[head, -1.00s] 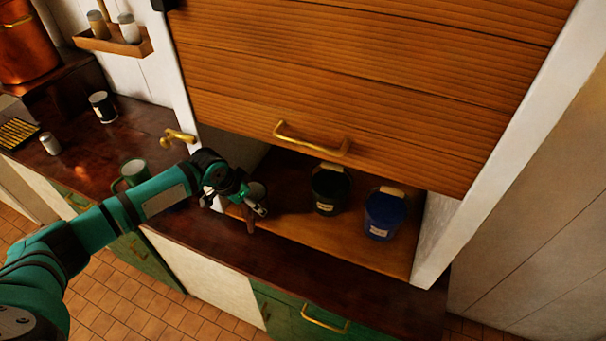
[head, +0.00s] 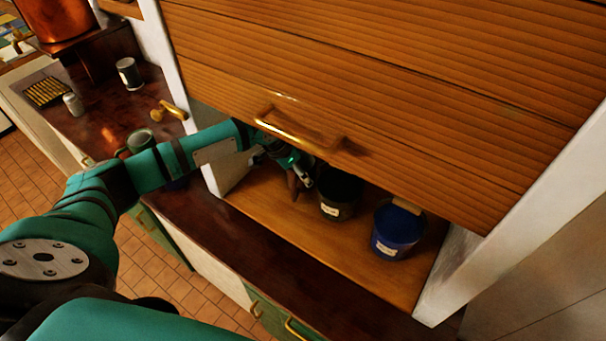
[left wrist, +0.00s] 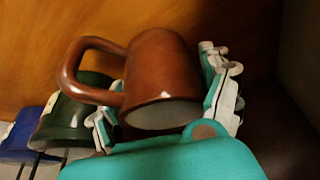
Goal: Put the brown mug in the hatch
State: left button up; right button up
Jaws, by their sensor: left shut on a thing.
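The brown mug (left wrist: 150,65) is between the fingers of my left gripper (left wrist: 165,105) in the left wrist view, its handle toward the upper left. In the head view my left gripper (head: 298,174) is inside the hatch opening, under the raised shutter, and little of the brown mug (head: 292,184) shows. The gripper is shut on the mug, just left of a dark green container. The hatch's wooden floor (head: 310,237) is bare at its front and left. Whether the mug touches the floor cannot be told. My right gripper is not in view.
The dark green container (head: 338,198) and a blue container (head: 396,234) stand in the hatch, right of my gripper. The slatted shutter (head: 370,110) with a brass handle (head: 290,130) hangs above my forearm. A dark can (head: 129,73) stands on the left counter.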

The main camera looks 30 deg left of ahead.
pick_arm(q)
jog(key=shift+s+a+r, duration=0.2)
jog(key=shift+s+a, duration=0.45)
jog(key=shift+s, duration=0.2)
jog(key=o, duration=0.9)
jog(key=shift+w+d+f, duration=0.1)
jog(key=shift+w+f, duration=0.1)
jog(key=shift+f, duration=0.05)
jog(key=shift+c, duration=0.2)
jog(key=shift+o, duration=1.3)
jog(key=shift+w+d, duration=0.1)
jog(key=shift+d, duration=0.05)
jog(key=shift+o, duration=0.6)
jog(key=shift+r, duration=0.15)
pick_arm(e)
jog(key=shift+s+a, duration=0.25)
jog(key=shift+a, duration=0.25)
